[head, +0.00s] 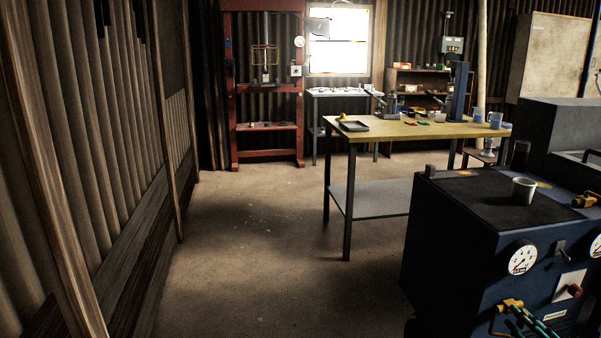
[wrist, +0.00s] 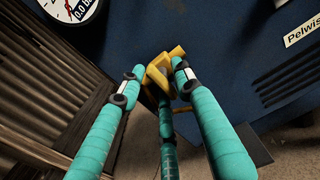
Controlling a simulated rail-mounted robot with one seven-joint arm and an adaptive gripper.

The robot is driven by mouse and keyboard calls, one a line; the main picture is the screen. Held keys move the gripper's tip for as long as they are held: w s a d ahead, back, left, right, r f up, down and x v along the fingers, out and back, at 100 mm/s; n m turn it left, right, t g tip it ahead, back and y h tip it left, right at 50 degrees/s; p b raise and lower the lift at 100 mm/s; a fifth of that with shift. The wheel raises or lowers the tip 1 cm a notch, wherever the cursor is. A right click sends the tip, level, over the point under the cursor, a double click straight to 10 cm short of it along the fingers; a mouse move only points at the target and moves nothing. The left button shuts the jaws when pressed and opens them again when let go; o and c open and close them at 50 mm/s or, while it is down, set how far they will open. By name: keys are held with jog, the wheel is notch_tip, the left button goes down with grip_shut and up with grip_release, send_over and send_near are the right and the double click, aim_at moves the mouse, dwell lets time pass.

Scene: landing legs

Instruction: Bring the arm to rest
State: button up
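My gripper (wrist: 158,72) has teal fingers with dark joints, and they show in the wrist view around a yellow handle-like part (wrist: 159,76) on the front of a dark blue machine (wrist: 225,45). The fingertips stand apart with the yellow part between or just beyond them; whether they touch it is unclear. In the head view my gripper (head: 522,322) is at the bottom right, low at the machine's front (head: 455,250), beside the yellow part (head: 509,304). Much of my arm is outside the frame.
A workbench (head: 455,130) with a tray and tools stands behind, a red press frame (head: 232,110) at the back. The floor (head: 250,240) to the left is clear.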

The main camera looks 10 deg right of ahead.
jog(key=s, duration=1.2)
jog(key=shift+n, duration=0.3)
jog(key=w, duration=0.4)
jog(key=w+b, duration=0.1)
jog(key=w, duration=0.7)
jog(key=shift+f, duration=0.4)
jog(key=n+b, duration=0.6)
jog(key=shift+d+f, duration=0.1)
jog(key=shift+f, duration=0.05)
jog(key=n+b, duration=0.2)
jog(key=n, duration=0.2)
jog(key=shift+b, duration=0.3)
jog(key=shift+d+r+n+b, duration=0.1)
jog(key=shift+r+n+b, duration=0.3)
jog(key=shift+n, duration=0.8)
